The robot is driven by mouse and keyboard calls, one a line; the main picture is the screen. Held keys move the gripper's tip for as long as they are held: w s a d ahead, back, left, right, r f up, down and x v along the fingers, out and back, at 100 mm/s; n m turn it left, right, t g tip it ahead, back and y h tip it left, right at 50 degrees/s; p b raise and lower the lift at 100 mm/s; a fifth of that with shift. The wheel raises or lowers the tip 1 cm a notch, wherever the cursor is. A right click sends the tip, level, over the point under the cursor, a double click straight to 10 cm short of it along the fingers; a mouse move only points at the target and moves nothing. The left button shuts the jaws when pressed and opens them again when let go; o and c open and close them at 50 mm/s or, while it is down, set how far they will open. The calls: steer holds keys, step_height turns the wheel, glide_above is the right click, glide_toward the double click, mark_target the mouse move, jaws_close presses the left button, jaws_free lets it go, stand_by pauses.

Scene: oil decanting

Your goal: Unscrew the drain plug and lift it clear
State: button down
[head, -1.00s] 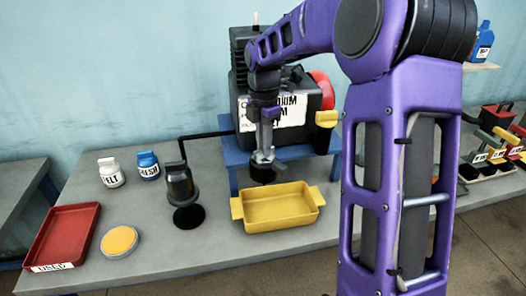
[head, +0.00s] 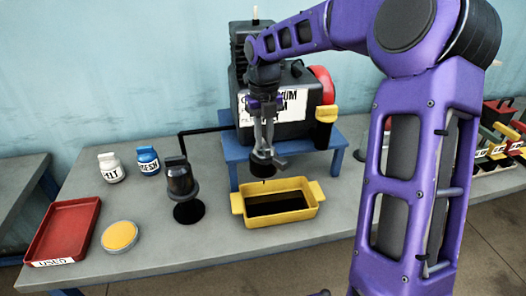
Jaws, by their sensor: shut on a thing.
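My gripper (head: 263,146) points down in front of the dark machine (head: 285,75) with the white label. It is shut on the drain plug (head: 264,161), a dark grey piece with a short bar sticking out to the right. The plug is held above the yellow pan (head: 312,212), apart from it. The pan holds dark oil (head: 278,205), and a small dark drip shows just above its back rim. My gripper and the plug hide the drain opening, so I cannot tell where the plug's threads are.
A black lamp-like stand (head: 181,183) is left of the pan. A red tray (head: 62,232), a yellow-topped round dish (head: 119,236), a white bottle (head: 111,168) and a blue bottle (head: 147,162) are farther left. A blue bench (head: 232,152) carries the machine.

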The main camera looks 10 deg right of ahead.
mark_target(264, 143)
steer(key=shift+n, duration=0.4)
steer(key=c, duration=0.7)
jaws_free()
steer(key=shift+r, duration=0.1)
steer(key=shift+r, duration=2.95)
